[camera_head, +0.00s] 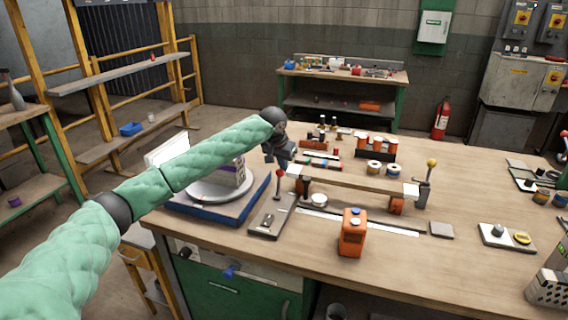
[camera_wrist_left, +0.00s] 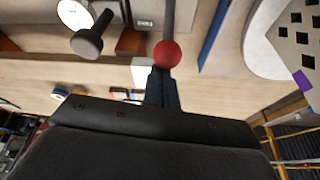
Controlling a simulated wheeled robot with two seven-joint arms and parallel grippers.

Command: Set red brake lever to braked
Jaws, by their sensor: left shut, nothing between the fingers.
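The red brake lever is a thin rod topped by a red ball knob (camera_head: 281,172), standing nearly upright on a grey base plate (camera_head: 268,222) at the table's left front. In the left wrist view the red knob (camera_wrist_left: 167,54) shows large, right at the tips of the dark fingers. My left gripper (camera_head: 285,163) is shut and empty, with its fingertips beside the knob. I cannot tell whether they touch it. My right gripper is in neither view.
A blue-edged platform (camera_head: 250,212) with a white turntable lies left of the lever. An orange canister (camera_head: 352,235) stands to the right at the front. A yellow-knobbed lever (camera_head: 431,163) stands farther right. Bare tabletop (camera_head: 460,280) lies at the front right.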

